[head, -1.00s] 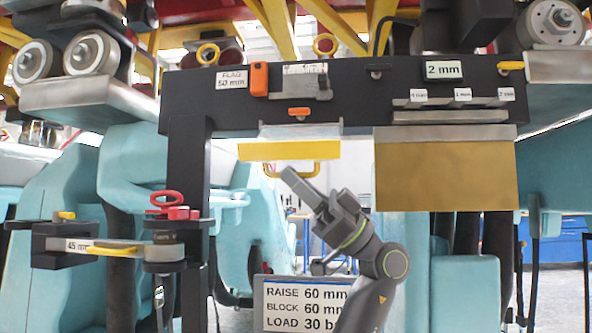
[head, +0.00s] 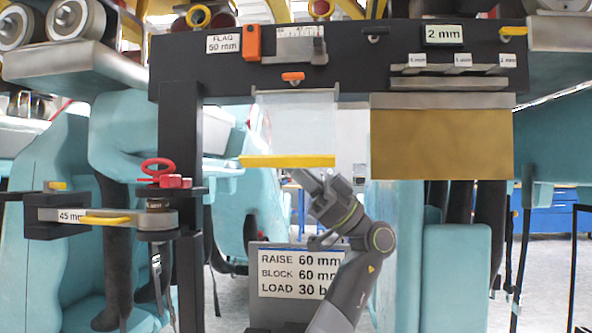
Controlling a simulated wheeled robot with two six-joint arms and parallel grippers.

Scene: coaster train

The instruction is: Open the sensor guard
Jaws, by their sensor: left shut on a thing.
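The sensor guard (head: 295,120) is a clear panel with a yellow lower edge. It hangs under the black beam (head: 350,68), below a small orange latch (head: 293,77). My left gripper (head: 306,180) is just under the yellow edge and is shut on the guard at its lower edge. My right gripper is out of view.
A brass-coloured plate (head: 440,143) hangs to the right of the guard. A bracket with a red knob (head: 160,166) stands at left. A sign (head: 300,275) reading RAISE, BLOCK and LOAD is behind my forearm. Teal seats stand on both sides.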

